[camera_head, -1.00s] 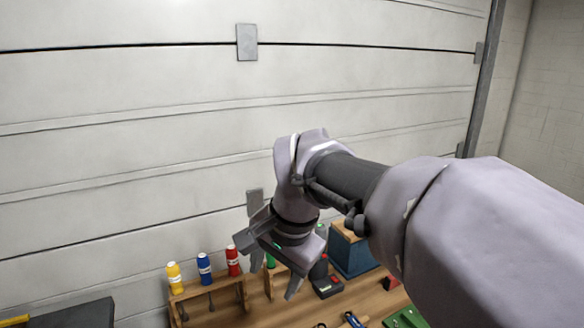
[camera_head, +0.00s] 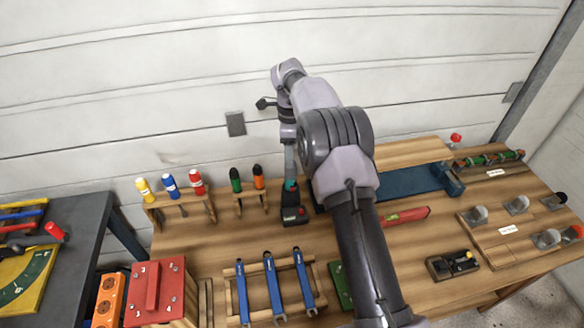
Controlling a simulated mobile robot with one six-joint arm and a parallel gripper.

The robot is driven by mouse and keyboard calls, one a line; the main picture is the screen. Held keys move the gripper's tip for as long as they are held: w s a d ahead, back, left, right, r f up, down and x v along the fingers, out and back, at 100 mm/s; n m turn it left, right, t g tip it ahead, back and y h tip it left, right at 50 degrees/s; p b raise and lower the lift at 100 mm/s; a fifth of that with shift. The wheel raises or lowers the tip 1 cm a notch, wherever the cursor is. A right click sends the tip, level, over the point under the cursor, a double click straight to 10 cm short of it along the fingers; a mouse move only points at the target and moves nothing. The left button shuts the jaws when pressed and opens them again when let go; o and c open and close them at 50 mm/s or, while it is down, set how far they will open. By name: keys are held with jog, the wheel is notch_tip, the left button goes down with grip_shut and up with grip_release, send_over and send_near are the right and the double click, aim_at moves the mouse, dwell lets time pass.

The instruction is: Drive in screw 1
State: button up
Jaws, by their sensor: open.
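A dark cordless drill with red marks (camera_head: 296,216) stands on the wooden bench, its upper part partly hidden by my gripper (camera_head: 290,180). My gripper points down at the drill's top from above; its jaws are open, and I cannot tell whether they touch or surround the drill. A red box (camera_head: 138,308) with a raised red bar and several small silver screw heads on its top stands at the front left of the bench. I cannot tell which screw is screw 1.
Screwdrivers in wooden racks (camera_head: 183,207) stand left of the drill. Several blue wrenches (camera_head: 271,285) lie in front. A blue vise (camera_head: 408,184) and a red level (camera_head: 405,216) lie right, partly behind my arm. A dark table (camera_head: 88,235) stands at left.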

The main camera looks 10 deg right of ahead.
aim_at(291, 173)
notch_tip(291, 173, down, 10)
jog(key=shift+d+r+b, duration=0.1)
jog(key=shift+r+b, duration=0.1)
jog(key=shift+b, duration=0.55)
jog(key=shift+c, duration=0.2)
